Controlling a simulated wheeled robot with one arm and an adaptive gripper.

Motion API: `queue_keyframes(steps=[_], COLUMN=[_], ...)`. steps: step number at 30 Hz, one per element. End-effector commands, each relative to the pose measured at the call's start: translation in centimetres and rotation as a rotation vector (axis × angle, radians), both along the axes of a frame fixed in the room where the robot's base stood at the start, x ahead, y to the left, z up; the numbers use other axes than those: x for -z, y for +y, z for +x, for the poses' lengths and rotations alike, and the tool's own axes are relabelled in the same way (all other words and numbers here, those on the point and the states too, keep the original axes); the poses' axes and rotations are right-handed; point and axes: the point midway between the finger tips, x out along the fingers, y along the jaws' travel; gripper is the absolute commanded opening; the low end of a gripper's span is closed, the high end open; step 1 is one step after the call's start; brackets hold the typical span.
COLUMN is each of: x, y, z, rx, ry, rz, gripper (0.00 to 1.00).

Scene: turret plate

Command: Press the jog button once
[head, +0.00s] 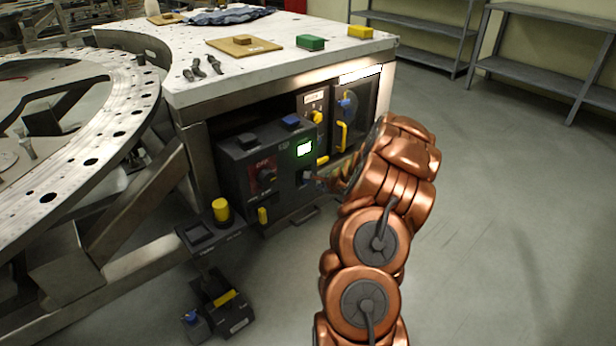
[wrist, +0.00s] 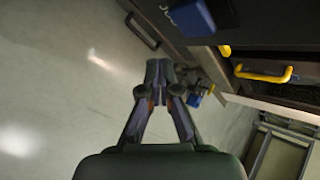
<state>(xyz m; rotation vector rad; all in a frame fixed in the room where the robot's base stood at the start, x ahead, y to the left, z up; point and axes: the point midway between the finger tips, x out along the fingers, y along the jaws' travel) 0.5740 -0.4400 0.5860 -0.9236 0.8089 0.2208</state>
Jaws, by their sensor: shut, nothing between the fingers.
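A blue block-shaped button (head: 290,121) sits on the top of a dark control box (head: 235,178) in the head view. In the wrist view a blue button (wrist: 190,17), with partly cut-off white lettering beside it, shows at the top edge on a dark panel. My gripper (wrist: 159,72) is shut and empty, its fingertips together and below-left of that button in the picture, apart from it. In the head view my gripper (head: 322,183) is near the right end of the box's front, mostly hidden by my arm.
Yellow handles (head: 342,136) stick out to the right. A pedal unit (head: 222,303) stands on the floor. Floor at right is clear.

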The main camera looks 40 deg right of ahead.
Motion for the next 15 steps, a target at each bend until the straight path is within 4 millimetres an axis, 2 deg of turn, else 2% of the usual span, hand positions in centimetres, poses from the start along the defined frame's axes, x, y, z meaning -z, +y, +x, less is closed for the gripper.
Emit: queue_keyframes(steps=[6,15], x=[-0.3,0.0], y=[-0.1,0.0], z=[2.2,3.3], rx=[0.0,0.0], ry=[-0.001,-0.002], rz=[0.0,0.001], gripper=[0.0,0.0])
